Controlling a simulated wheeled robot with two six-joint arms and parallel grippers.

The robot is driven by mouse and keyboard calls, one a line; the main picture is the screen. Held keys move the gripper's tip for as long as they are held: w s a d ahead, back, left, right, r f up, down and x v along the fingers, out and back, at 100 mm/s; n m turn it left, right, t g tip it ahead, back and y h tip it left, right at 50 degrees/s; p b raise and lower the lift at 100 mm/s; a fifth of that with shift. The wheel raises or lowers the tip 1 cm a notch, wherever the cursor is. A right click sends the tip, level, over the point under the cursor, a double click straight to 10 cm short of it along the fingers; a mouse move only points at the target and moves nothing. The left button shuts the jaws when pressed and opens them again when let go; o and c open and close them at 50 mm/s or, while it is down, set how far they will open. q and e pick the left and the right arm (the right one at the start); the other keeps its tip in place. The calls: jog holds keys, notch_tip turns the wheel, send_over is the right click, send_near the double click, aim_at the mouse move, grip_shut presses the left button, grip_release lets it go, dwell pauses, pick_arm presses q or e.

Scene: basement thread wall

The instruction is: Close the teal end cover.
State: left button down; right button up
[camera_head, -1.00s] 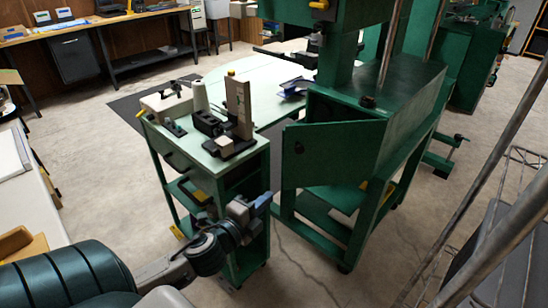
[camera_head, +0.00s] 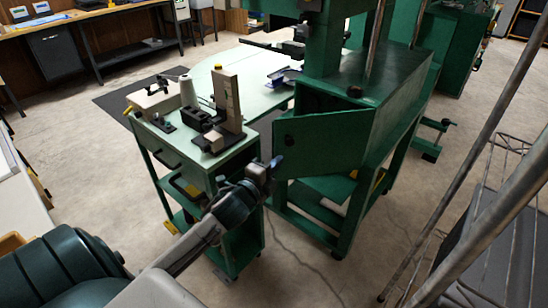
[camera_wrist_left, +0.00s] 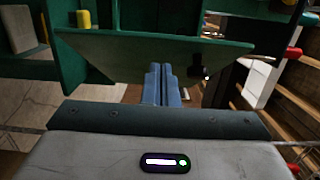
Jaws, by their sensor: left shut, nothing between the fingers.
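The teal end cover (camera_head: 325,145) is a green panel on the near end of the green machine, standing ajar with its left edge swung out and a dark gap above it. A small dark knob (camera_head: 289,140) sits near its free left edge. My left gripper (camera_head: 273,164) is at the lower left edge of the cover, below the knob. In the left wrist view its two blue fingers (camera_wrist_left: 162,84) are together and empty, pointing at the cover (camera_wrist_left: 110,52), with the knob (camera_wrist_left: 199,72) to their right. I cannot tell whether they touch it. My right gripper is not in view.
A green cart (camera_head: 188,150) with black fixtures stands close on the left, beside my left arm. A wire rack (camera_head: 505,175) and metal poles stand on the right. Open concrete floor (camera_head: 310,275) lies in front of the machine.

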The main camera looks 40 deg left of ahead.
pick_arm(q)
jog(key=shift+w+a, duration=0.55)
jog(key=shift+a, duration=0.15)
jog(key=shift+w+a, duration=0.1)
jog(key=shift+w, duration=0.05)
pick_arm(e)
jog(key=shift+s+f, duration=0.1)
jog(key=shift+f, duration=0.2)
